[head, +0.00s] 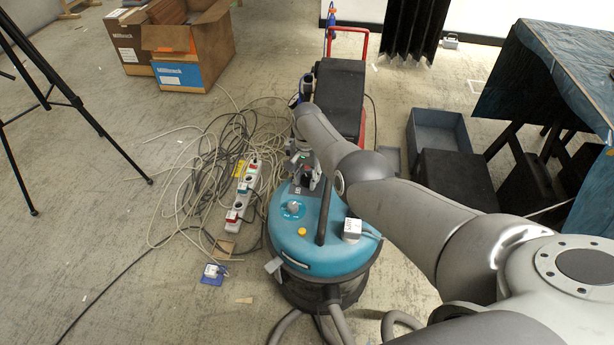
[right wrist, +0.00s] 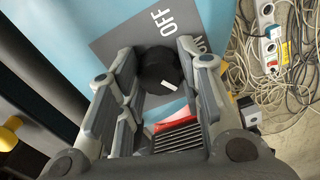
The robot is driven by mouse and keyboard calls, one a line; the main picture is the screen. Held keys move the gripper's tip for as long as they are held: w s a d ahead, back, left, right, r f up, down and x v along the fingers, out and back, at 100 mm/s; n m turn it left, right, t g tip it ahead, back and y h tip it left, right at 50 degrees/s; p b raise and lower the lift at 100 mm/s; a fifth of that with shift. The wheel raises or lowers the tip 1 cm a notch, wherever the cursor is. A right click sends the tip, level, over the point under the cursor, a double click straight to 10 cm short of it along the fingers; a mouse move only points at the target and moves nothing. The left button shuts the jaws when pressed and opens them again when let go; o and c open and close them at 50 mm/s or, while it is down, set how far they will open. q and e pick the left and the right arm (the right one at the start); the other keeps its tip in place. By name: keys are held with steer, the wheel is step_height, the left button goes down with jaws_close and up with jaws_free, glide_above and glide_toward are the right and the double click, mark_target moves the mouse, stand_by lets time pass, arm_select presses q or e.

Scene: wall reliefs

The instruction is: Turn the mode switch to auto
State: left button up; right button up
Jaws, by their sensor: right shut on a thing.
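The mode switch shows in the right wrist view as a round black knob (right wrist: 158,68) with a white pointer mark at its lower right. It sits on a grey plate (right wrist: 118,42) lettered OFF, with a partly hidden ON beside it. I cannot read an AUTO label. My right gripper (right wrist: 158,78) has its fingers on both sides of the knob and is shut on it. In the head view the right gripper (head: 303,170) is at the back left of the teal-topped machine (head: 320,255), and the knob cannot be made out there. My left gripper is not in view.
A power strip (head: 243,190) and tangled cables lie left of the machine. A black upright handle (head: 325,208) rises from its lid. Cardboard boxes (head: 190,55), a tripod (head: 75,100) and a grey bin (head: 440,128) stand around. The floor at lower left is mostly clear.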

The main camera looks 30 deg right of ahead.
mark_target(307, 177)
steer(key=o, duration=1)
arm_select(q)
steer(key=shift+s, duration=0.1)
arm_select(e)
steer(key=shift+o, duration=0.3)
steer(key=shift+r, duration=0.85)
step_height(307, 177, up, 10)
steer(key=shift+r, duration=0.15)
